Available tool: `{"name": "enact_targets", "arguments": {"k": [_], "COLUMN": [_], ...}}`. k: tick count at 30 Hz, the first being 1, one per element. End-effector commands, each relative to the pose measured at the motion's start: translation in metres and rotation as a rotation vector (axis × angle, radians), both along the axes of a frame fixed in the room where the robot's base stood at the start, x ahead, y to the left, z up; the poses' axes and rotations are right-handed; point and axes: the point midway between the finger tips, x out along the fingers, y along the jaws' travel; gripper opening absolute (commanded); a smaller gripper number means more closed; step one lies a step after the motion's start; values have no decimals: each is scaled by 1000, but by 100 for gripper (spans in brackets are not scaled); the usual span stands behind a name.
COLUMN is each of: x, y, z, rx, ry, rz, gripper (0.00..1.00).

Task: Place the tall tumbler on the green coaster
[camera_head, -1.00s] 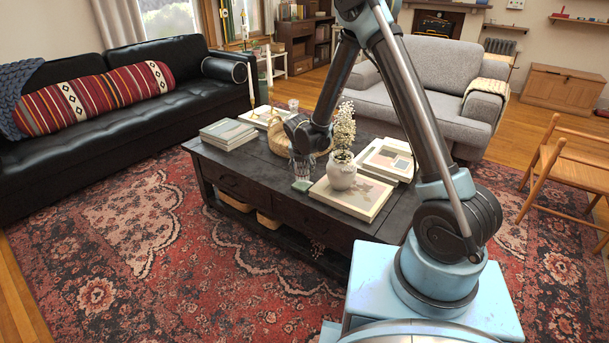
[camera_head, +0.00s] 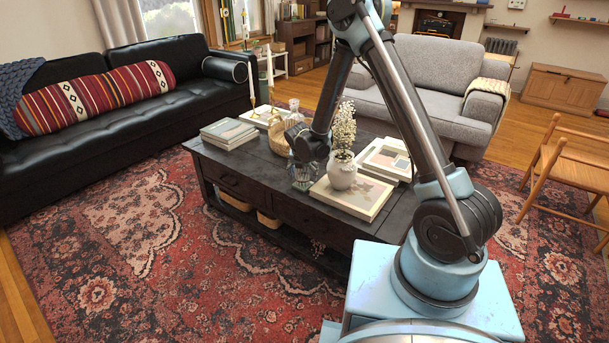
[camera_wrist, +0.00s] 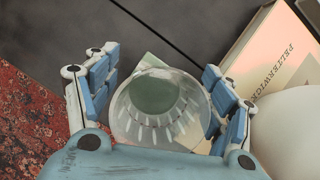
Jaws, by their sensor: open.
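The clear, ribbed tall tumbler (camera_wrist: 160,108) stands between the fingers of my gripper (camera_wrist: 160,92) in the wrist view. The green coaster (camera_wrist: 150,62) shows beneath it, with a pale corner out past the rim and green seen through the glass. The tumbler appears to be standing on the coaster. My gripper is open, with a blue-padded finger close on each side of the glass; I cannot tell whether they touch it. In the head view my gripper (camera_head: 304,158) is over the tumbler (camera_head: 303,178) near the table's front edge, and the coaster is mostly hidden there.
A white vase with flowers (camera_head: 342,172) stands on a large book (camera_head: 352,196) just right of the tumbler. A wicker basket (camera_head: 279,137), a framed tray (camera_head: 385,158) and stacked books (camera_head: 228,133) are also on the dark table (camera_head: 250,165).

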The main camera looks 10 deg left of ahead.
Motion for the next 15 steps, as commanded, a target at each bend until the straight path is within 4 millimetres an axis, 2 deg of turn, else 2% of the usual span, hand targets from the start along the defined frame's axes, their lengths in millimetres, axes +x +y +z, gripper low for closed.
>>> {"name": "enact_targets", "arguments": {"k": [7, 15], "x": [-3, -16], "y": [-1, -2], "z": [9, 42], "rx": [0, -1], "ry": [0, 0], "rz": [-1, 0], "gripper": [75, 75]}}
